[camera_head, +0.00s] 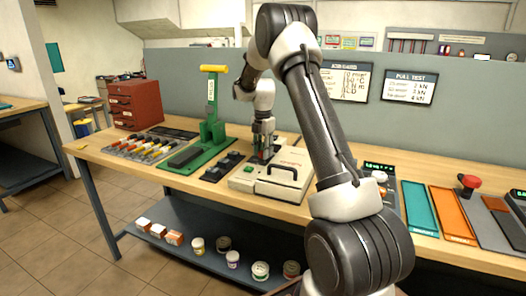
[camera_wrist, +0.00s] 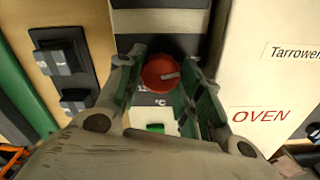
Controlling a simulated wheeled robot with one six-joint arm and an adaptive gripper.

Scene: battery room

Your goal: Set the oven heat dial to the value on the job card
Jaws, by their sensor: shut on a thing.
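The oven (camera_head: 288,188) is a cream box with a dark handle on the bench; its side with the red word OVEN shows in the wrist view (camera_wrist: 262,80). The red round heat dial (camera_wrist: 160,72) sits on its dark panel, its pale pointer line pointing right and slightly up. My gripper (camera_wrist: 163,80) is shut on the dial, with one finger on each side. In the head view my gripper (camera_head: 264,152) reaches down at the oven's left side, and the dial's scale cannot be read. The job card (camera_head: 346,82) hangs on the grey partition; my arm partly hides it and its text is too small to read surely.
A green press (camera_head: 212,118) with a yellow handle stands left of the oven. Black switch blocks (camera_wrist: 68,72) lie close to my gripper. A pull test card (camera_head: 409,88) hangs at right. Teal (camera_head: 420,206) and orange mats lie on the bench's right.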

